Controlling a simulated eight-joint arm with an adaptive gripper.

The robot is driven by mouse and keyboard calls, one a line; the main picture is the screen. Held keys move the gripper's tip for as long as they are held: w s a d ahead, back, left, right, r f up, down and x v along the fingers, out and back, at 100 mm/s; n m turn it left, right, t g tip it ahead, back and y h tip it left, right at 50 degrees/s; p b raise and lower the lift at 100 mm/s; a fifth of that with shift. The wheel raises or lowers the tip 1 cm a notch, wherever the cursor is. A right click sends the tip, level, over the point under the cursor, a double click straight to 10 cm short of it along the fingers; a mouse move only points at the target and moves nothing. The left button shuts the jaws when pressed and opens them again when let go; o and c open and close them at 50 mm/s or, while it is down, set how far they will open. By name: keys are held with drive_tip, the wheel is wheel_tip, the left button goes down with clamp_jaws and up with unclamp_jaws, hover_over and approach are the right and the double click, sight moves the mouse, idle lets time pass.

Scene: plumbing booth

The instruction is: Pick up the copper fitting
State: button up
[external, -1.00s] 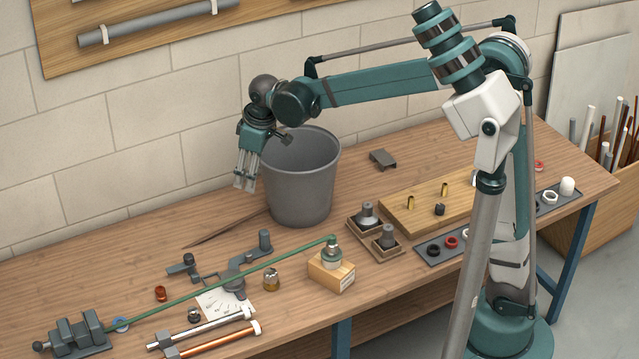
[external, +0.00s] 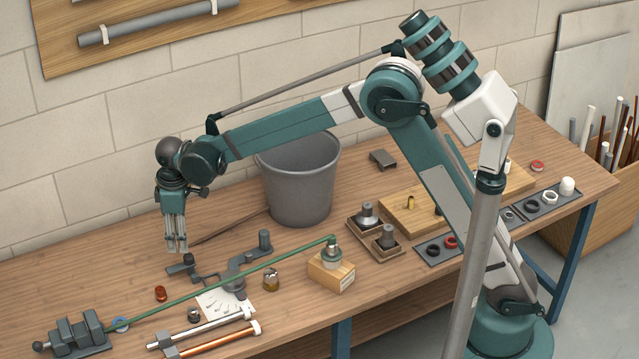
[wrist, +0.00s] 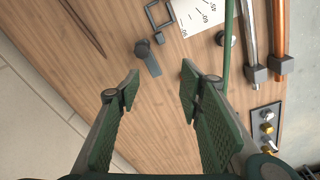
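A small copper-coloured fitting (external: 161,293) stands on the wooden bench in the external view, left of a paper sheet. My gripper (external: 176,249) hangs pointing down, higher up and slightly right of the fitting in that picture. The wrist view shows two green pads well apart, with only bench wood between them, so my gripper (wrist: 160,85) is open and empty. I cannot make out the copper fitting in the wrist view; a finger may hide it.
A green rod (external: 200,288) slants from a grey vise (external: 75,337) to a wooden block (external: 331,271). A dark valve-like part (external: 183,267) lies near the fitting. Pipes (external: 212,340) lie at the front.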

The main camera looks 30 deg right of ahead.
drive_tip(key=n, duration=0.2)
hover_over(160, 289)
drive_tip(key=shift+g+h, duration=0.3)
drive_tip(key=f, duration=0.7)
drive_tip(key=shift+d+f, duration=0.2)
drive_tip(key=shift+f, duration=0.2)
drive_tip(key=shift+f, duration=0.1)
drive_tip(key=shift+f, duration=1.2)
drive_tip(key=shift+f, duration=0.1)
drive_tip(key=shift+a+f, duration=0.15)
drive_tip(key=shift+f, duration=1.1)
drive_tip(key=shift+a+f, duration=0.1)
drive_tip(key=shift+f, duration=1.15)
drive_tip(key=shift+c, duration=0.5)
drive_tip(key=c, duration=0.9)
